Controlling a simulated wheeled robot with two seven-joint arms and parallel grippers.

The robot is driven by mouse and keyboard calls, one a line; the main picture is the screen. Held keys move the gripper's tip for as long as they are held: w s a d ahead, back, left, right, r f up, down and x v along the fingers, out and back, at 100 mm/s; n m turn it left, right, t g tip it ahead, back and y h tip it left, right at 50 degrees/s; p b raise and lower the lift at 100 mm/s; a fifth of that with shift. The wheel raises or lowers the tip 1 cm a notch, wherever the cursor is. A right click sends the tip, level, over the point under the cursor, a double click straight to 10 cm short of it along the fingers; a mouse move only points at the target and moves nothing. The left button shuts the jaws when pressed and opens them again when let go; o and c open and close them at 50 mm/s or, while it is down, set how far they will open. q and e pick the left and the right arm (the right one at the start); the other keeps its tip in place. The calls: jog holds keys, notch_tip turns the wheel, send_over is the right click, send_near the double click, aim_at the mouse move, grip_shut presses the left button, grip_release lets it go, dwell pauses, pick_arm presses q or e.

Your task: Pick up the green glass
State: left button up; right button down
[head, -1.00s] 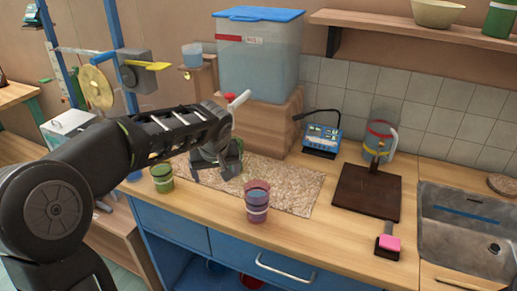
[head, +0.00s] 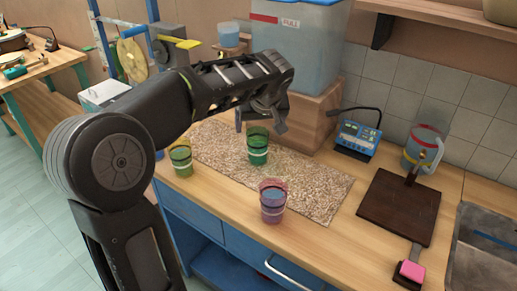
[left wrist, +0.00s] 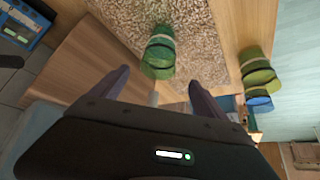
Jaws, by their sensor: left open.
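The green glass (head: 257,147) stands upright on the speckled mat (head: 315,190), with a pale band around it. It also shows in the left wrist view (left wrist: 159,53), just beyond the fingertips and in line with the gap between them. My left gripper (head: 260,126) is open and empty, pointing down close to the glass rim in the head view; its fingers show spread in the left wrist view (left wrist: 159,77). I cannot tell the exact height gap. My right gripper is not in view.
A yellow-green glass (head: 181,158) stands left of the mat, and a pink-purple glass (head: 272,200) at its front edge. A wooden block (head: 313,120) under a large clear bin (head: 295,45) stands behind. A blue device (head: 357,137) and dark board (head: 400,207) are to the right.

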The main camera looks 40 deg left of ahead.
aim_at(258, 131)
pick_arm(q)
jog(key=shift+a+f, duration=0.1)
jog(key=shift+f, duration=0.1)
jog(key=shift+p+x, duration=0.55)
jog(key=shift+x, duration=2.1)
jog(key=shift+w, duration=0.15)
jog(key=shift+c, duration=0.2)
grip_shut()
